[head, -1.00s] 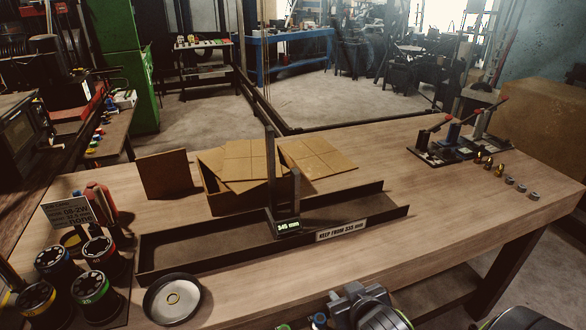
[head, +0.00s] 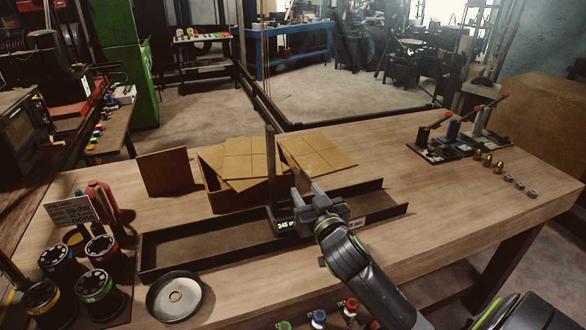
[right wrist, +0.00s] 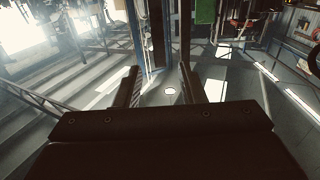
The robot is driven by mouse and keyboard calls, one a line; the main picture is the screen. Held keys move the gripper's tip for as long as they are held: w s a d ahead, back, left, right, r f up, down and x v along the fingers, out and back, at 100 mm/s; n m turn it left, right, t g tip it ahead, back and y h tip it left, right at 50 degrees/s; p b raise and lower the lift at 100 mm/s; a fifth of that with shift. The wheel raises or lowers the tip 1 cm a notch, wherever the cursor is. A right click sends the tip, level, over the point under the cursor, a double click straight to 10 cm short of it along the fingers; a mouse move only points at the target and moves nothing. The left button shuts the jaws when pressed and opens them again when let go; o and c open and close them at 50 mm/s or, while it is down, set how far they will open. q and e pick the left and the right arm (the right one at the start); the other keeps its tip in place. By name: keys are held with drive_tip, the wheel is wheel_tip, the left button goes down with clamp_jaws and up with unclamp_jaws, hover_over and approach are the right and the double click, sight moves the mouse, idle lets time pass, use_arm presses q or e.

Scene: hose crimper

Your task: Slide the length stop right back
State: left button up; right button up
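The length stop (head: 272,175) is a tall dark upright post with a small lit display reading about 345 mm at its foot. It stands partway along a long dark trough (head: 190,268) on the bench. My right gripper (head: 306,192) is just right of the post in the head view, above the trough. Its fingers are apart with nothing visible between them; the right wrist view also shows a gap between the fingertips (right wrist: 161,80). I cannot tell whether it touches the stop. It hides part of the stop's foot and of the trough's label. My left gripper is not in view.
Brown boards and an open box (head: 222,196) stand behind the trough. A round dish (head: 174,297), colour-ringed canisters (head: 97,285) and a card (head: 72,213) are at the left. Lever tools (head: 460,140) and small fittings (head: 498,168) are at the right. Bare bench lies right of the trough.

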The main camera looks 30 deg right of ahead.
sight(293, 172)
drive_tip(key=p+x, duration=0.2)
drive_tip(key=x, duration=0.7)
drive_tip(key=shift+w+d, duration=0.15)
drive_tip(key=shift+w, duration=0.2)
clamp_jaws()
